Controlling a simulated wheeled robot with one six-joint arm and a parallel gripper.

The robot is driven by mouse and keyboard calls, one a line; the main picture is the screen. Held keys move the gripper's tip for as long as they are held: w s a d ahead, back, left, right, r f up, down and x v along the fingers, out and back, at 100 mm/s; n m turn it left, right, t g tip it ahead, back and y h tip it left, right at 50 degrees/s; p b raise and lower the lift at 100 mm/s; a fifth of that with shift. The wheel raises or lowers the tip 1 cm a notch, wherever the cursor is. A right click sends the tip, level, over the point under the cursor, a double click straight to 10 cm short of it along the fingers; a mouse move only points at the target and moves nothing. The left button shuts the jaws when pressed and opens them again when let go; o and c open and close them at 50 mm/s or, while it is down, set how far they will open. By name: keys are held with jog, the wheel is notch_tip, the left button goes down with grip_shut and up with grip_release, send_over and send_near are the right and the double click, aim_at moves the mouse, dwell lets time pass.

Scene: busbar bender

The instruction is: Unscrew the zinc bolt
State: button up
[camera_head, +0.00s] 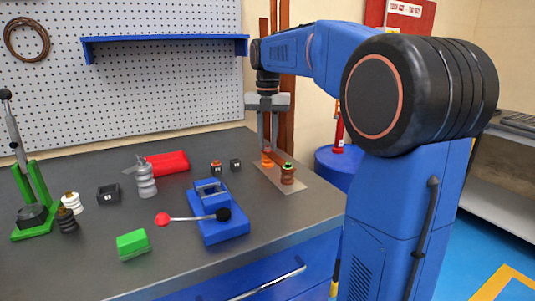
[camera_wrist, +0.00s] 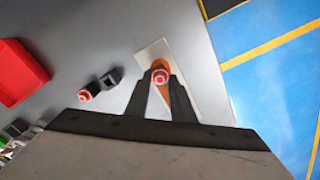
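My gripper (camera_head: 268,144) points straight down over an orange insulator (camera_head: 267,159) at the far end of a pale base plate (camera_head: 272,181). In the wrist view, my two fingertips (camera_wrist: 161,82) stand apart on either side of a round red-rimmed top with a pale centre (camera_wrist: 160,76), probably the bolt head. Contact between the fingers and it cannot be made out. The fingers hide part of the strip in the wrist view.
Two small blocks (camera_head: 216,166) (camera_head: 235,165) stand left of the plate. The table's right edge is close to the plate.

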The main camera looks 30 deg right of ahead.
jog(key=m, duration=0.5)
jog(key=shift+m, duration=0.4)
jog(key=shift+m, duration=0.3)
jog(key=m, duration=0.5)
dwell(0.4)
jog(key=shift+m, duration=0.6)
jog(key=m, duration=0.4)
jog(key=shift+m, duration=0.3)
